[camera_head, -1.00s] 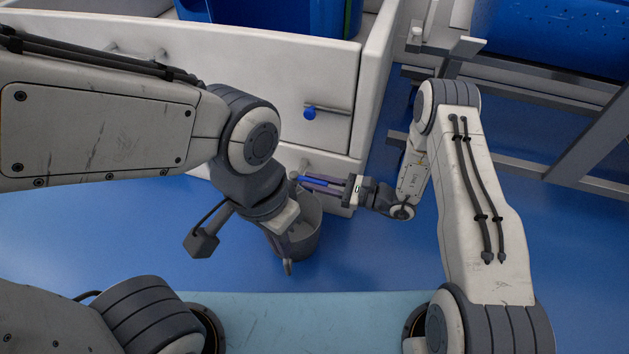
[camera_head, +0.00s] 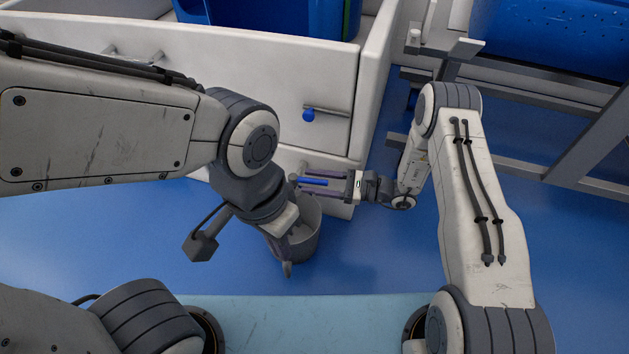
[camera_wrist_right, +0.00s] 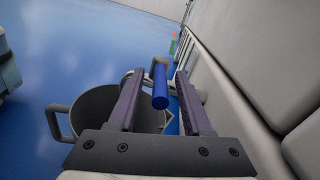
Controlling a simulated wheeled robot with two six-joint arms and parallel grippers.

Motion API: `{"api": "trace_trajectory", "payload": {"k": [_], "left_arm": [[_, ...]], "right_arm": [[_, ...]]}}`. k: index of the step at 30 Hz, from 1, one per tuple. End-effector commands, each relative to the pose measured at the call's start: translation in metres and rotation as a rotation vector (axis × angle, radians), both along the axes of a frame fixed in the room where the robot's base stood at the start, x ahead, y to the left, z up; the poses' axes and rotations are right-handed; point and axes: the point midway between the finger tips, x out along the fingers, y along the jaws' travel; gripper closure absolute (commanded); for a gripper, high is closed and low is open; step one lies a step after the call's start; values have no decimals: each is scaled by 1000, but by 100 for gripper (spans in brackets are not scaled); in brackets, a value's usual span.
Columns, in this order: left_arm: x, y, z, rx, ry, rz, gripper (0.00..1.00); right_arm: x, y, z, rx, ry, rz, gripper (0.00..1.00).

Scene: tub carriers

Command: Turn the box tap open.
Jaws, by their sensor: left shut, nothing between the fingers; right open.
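The tap's blue handle (camera_head: 314,182) is low on the front of the white box (camera_head: 230,75), above a grey bucket (camera_head: 308,240). My right gripper (camera_head: 296,183) is open, with its fingers on either side of the blue handle. In the right wrist view the blue handle (camera_wrist_right: 160,87) lies between the two fingers (camera_wrist_right: 160,74), with gaps on both sides. The tap's body is mostly hidden. My left gripper (camera_head: 287,268) is shut and empty, pointing down in front of the bucket and partly hiding it.
A metal rod with a blue knob (camera_head: 308,115) sits higher on the box front. The bucket's handle (camera_wrist_right: 55,122) shows in the right wrist view.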

Motion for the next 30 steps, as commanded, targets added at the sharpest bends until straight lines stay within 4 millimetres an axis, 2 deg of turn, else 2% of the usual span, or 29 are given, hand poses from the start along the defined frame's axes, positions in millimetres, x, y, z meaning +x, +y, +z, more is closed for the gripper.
{"api": "trace_trajectory", "payload": {"k": [5, 13, 18, 22, 30], "left_arm": [[0, 0, 10, 0, 0, 0, 100], [0, 0, 34, 0, 0, 0, 100], [0, 0, 42, 0, 0, 0, 100], [0, 0, 44, 0, 0, 0, 100], [0, 0, 44, 0, 0, 0, 100]], "right_arm": [[-2, -16, 3, 0, 1, -5, 50], [-11, -69, 4, 0, 0, -7, 50], [-16, -93, 2, 1, 0, -4, 50], [-18, -102, 1, 0, 0, -2, 50], [-19, -103, 0, 0, 0, 0, 50]]}}
